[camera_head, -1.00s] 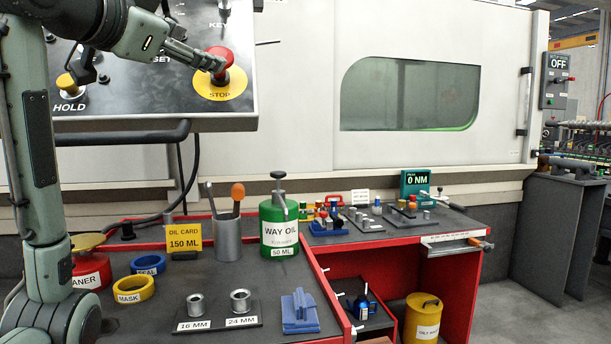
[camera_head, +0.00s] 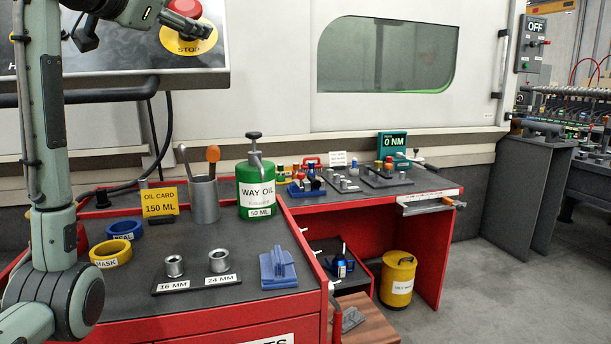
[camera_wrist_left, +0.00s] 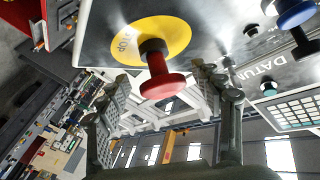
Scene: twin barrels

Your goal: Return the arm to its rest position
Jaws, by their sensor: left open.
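My left arm (camera_head: 45,130) rises along the left edge, and its gripper (camera_head: 203,27) reaches right in front of the control panel (camera_head: 120,62). The red stop button (camera_head: 183,9) on its yellow disc (camera_head: 200,44) is beside the gripper in the head view. In the left wrist view the two fingers stand apart, with the red button (camera_wrist_left: 163,87) appearing between them and the yellow disc (camera_wrist_left: 150,40) behind it. The gripper holds nothing. Whether a finger touches the button cannot be told. My right gripper is not in view.
Below stands a red bench (camera_head: 225,325) with a green oil can (camera_head: 256,185), a grey tool cup (camera_head: 204,200), a yellow oil card (camera_head: 159,202), tape rings (camera_head: 110,253) and sockets (camera_head: 218,260). A yellow bin (camera_head: 397,280) is on the floor. The panel is close to the gripper.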

